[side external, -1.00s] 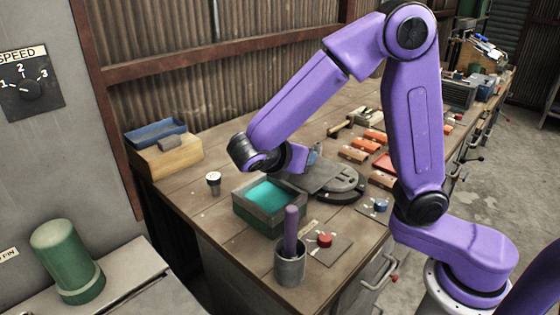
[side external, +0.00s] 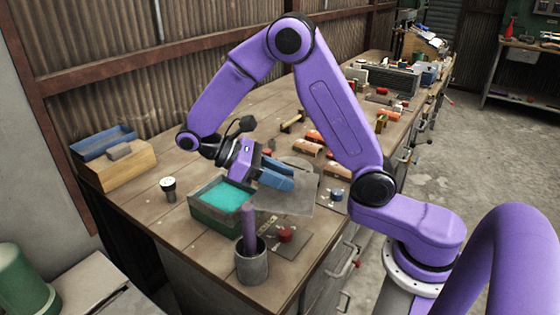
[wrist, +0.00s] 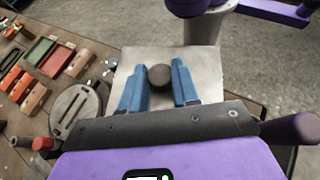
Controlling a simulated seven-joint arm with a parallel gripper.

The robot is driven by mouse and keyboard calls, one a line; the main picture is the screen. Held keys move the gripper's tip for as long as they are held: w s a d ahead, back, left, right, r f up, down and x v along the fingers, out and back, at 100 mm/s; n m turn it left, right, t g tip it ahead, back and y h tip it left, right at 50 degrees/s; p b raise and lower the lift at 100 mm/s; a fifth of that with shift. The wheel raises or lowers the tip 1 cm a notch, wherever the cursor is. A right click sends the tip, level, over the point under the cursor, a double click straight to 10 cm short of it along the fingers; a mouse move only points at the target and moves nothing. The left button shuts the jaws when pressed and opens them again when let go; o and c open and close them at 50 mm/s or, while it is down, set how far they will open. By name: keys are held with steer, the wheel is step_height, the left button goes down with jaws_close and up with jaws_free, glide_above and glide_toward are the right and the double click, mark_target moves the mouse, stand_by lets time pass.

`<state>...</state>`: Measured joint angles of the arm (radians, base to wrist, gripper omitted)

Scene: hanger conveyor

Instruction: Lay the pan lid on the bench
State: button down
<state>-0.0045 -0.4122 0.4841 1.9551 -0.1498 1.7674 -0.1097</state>
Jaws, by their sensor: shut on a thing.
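The pan lid (side external: 298,204) is a flat, square, light grey plate with a round dark knob (wrist: 160,77) in its middle. My gripper (wrist: 158,72) has blue fingers, one on each side of the knob and shut on it. In the side external view my gripper (side external: 285,183) holds the lid tilted near the bench's front edge, in front of a round grey plate. The bench (side external: 205,235) is brown planking. The lid's underside is hidden, and I cannot tell how far it is above the bench.
A green box (side external: 202,214) with teal content stands left of the lid. A grey cup (side external: 252,268) and a red button (side external: 285,235) are in front. The round slotted plate (wrist: 68,100) lies close by the lid. Orange and wooden blocks (side external: 308,147) lie behind.

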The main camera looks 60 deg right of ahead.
mark_target(262, 190)
steer(key=w+m+y, duration=0.2)
steer(key=m+y, duration=0.1)
steer(key=w+f+m+y, duration=0.1)
steer(key=w+m+y, duration=0.1)
steer(key=m+y, duration=0.2)
steer(key=w+a+m+g+y, duration=0.1)
steer(key=w+m+y, duration=0.1)
steer(key=m+y, duration=0.2)
steer(key=shift+w+f, duration=0.15)
steer(key=shift+f, duration=0.2)
steer(key=w+a+m+t+y, duration=0.3)
steer(key=w+m+t+y, duration=0.4)
steer(key=w+m+t, duration=0.95)
steer(key=w+d+f+m+t+h, duration=0.3)
steer(key=w+d+m+t+h, duration=0.2)
steer(key=w+d+m, duration=0.3)
steer(key=shift+s+d+f+m+t+h, duration=0.25)
steer(key=shift+d+f+m+h, duration=0.65)
steer(key=shift+f, duration=0.55)
steer(key=shift+s+d+f+m+t+h, duration=0.2)
steer(key=shift+d+f+m+t+h, duration=0.4)
steer(key=shift+d+f, duration=0.75)
steer(key=shift+s+d+f+m+t+h, duration=0.15)
steer(key=shift+d+f+m+h, duration=0.35)
steer(key=shift+d+f+m, duration=0.75)
steer(key=shift+a+f+n, duration=0.3)
steer(key=shift+a+f, duration=0.05)
steer(key=shift+a, duration=0.1)
steer(key=c, duration=0.8)
jaws_free()
